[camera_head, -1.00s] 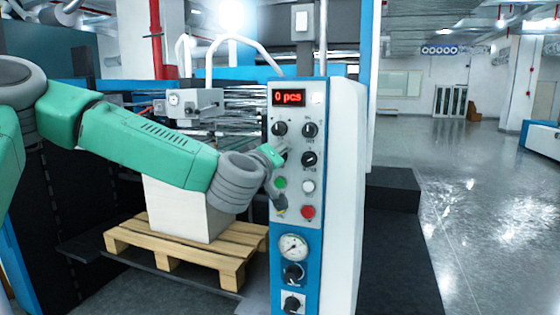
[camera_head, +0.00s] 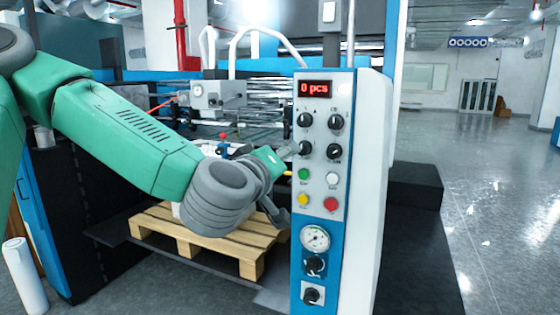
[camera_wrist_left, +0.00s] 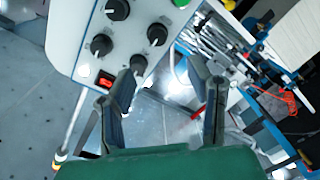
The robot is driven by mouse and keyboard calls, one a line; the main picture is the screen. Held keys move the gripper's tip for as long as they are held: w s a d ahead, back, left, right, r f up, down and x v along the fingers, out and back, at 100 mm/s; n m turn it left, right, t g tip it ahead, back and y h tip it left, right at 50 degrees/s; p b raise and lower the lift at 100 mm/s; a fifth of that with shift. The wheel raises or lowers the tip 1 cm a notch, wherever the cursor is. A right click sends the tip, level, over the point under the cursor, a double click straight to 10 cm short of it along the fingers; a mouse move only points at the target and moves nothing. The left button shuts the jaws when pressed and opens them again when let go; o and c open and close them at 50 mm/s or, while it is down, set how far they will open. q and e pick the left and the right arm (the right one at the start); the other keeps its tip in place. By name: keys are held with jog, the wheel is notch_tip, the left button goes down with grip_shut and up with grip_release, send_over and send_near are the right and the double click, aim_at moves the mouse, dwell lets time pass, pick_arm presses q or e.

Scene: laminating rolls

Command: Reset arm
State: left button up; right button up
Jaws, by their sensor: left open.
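My left arm comes in from the left in the head view. Its gripper (camera_head: 277,190) is just left of the control panel (camera_head: 322,150), apart from the buttons as far as I can tell. In the left wrist view the gripper (camera_wrist_left: 163,98) has its two dark fingers spread, with nothing between them. The panel shows there at the upper left with black knobs (camera_wrist_left: 102,44) and a red display (camera_wrist_left: 105,80). In the head view the display (camera_head: 315,88) reads "0 pcs". My right gripper is not in view.
A wooden pallet (camera_head: 215,238) stands below my left arm, with a white stack mostly hidden behind the wrist. Machine rollers (camera_head: 262,110) lie behind. A white roll (camera_head: 24,275) stands at the lower left. Open floor (camera_head: 490,200) lies to the right.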

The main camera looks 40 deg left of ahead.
pick_arm(q)
jog(key=shift+s+d, duration=0.1)
jog(key=shift+s, duration=0.4)
